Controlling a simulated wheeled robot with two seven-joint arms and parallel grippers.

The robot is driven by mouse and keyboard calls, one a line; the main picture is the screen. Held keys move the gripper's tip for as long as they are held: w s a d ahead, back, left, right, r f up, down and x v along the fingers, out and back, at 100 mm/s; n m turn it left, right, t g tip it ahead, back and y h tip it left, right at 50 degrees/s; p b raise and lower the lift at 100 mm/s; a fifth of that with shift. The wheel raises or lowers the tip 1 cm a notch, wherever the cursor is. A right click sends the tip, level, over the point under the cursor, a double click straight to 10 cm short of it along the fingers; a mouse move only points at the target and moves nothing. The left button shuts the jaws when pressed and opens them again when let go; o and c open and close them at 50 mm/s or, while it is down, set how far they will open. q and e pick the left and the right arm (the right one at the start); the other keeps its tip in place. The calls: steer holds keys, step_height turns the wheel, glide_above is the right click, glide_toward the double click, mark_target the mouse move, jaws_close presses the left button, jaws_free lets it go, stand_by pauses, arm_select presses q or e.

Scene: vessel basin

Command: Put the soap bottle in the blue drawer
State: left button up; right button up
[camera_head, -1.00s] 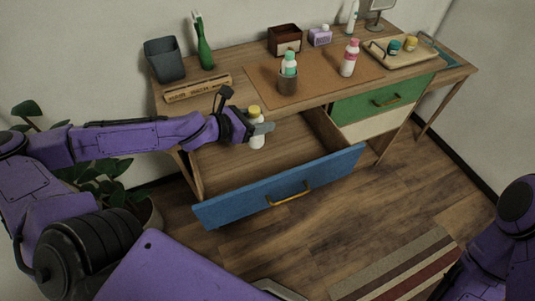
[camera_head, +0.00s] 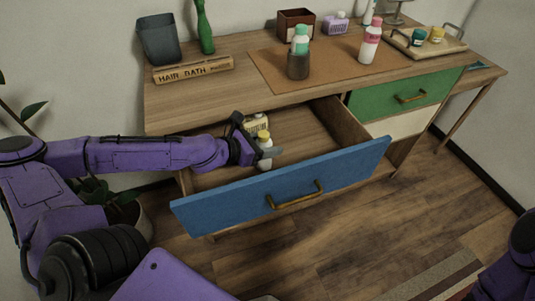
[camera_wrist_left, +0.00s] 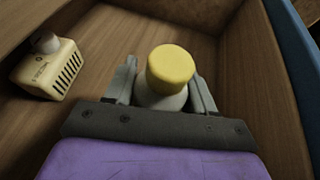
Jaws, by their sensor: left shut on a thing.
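The soap bottle, white with a yellow cap (camera_head: 265,158), is upright between the fingers of my left gripper (camera_head: 270,153), which is shut on it. The gripper and bottle are inside the open blue drawer (camera_head: 350,172), low between its walls, near the left side. I cannot tell whether the bottle touches the drawer floor. In the left wrist view the yellow cap (camera_wrist_left: 172,68) shows between the two fingers, with the lower bottle hidden by the gripper. My right gripper is out of view; only part of that arm shows at lower right.
A cream slotted container (camera_wrist_left: 48,68) lies in the drawer beside the gripper, also behind it in the head view (camera_head: 256,124). The drawer's right part is empty. Above are the desk top (camera_head: 200,103), a green-capped bottle (camera_head: 301,42) in a dark cup, and a pink-capped bottle (camera_head: 369,45).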

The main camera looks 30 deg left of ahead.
arm_select(q)
steer(key=shift+f, duration=0.6)
steer(key=o, duration=1.2)
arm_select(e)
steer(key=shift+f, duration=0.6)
arm_select(q)
steer(key=shift+r+p, duration=0.3)
steer(key=shift+p, duration=0.05)
steer(key=p+v, duration=1.1)
steer(key=p, duration=0.3)
steer(key=shift+s+a, duration=0.25)
steer(key=shift+s, duration=0.1)
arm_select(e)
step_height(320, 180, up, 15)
